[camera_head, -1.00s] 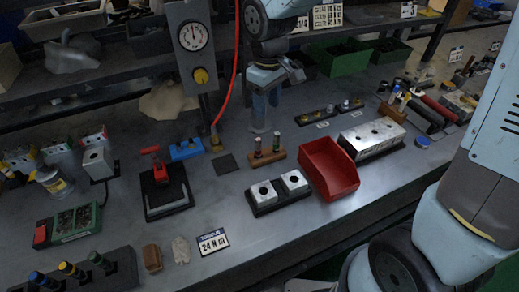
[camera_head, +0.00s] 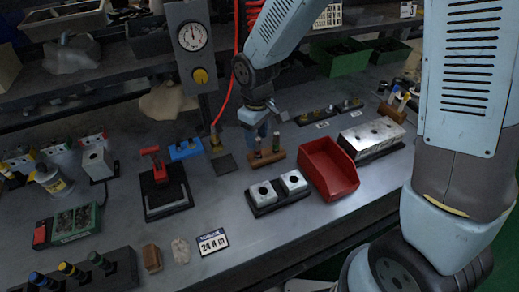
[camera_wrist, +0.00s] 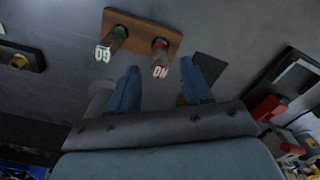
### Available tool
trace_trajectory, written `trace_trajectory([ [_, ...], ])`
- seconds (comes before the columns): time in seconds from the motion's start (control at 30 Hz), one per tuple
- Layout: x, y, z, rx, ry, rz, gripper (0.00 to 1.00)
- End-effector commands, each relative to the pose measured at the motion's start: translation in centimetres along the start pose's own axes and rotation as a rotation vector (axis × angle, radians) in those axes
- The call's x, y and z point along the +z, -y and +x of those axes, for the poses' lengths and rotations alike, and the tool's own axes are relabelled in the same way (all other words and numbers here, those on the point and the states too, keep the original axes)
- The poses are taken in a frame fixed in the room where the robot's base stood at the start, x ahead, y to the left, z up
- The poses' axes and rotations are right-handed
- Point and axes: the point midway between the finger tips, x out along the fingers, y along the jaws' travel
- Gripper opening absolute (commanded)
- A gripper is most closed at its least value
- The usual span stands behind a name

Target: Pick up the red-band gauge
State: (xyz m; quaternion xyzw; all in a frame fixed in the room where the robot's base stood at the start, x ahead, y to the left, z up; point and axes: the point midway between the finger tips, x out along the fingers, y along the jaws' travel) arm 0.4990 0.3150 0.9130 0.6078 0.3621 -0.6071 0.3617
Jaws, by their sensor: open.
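The red-band gauge (camera_wrist: 160,58) stands in a wooden block (camera_wrist: 143,27) in the wrist view, its end marked NO. A green-band gauge (camera_wrist: 112,42) marked GO stands beside it in the same block. In the head view the red-band gauge (camera_head: 257,147) is the left one and the green-band gauge (camera_head: 276,142) the right one. My gripper (camera_wrist: 164,82) is open and empty, its two blue fingers pointing toward the block. In the wrist view the red-band gauge appears between the finger directions, beyond the tips. In the head view my gripper (camera_head: 254,135) is just above and behind the block.
A red bin (camera_head: 328,168) stands right of the block, and a black base with two metal blocks (camera_head: 278,190) is in front. A dark square pad (camera_head: 224,164) lies to the left. A gauge panel with a dial (camera_head: 193,37) rises at the back left.

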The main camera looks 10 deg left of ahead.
Motion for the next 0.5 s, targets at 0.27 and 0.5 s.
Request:
trace_trajectory([
  [0.27, 0.3, 0.0, 3.6, -0.002, 0.003, 0.0, 0.49],
  [0.5, 0.3, -0.1, 4.9, 0.0, 0.001, 0.0, 0.49],
])
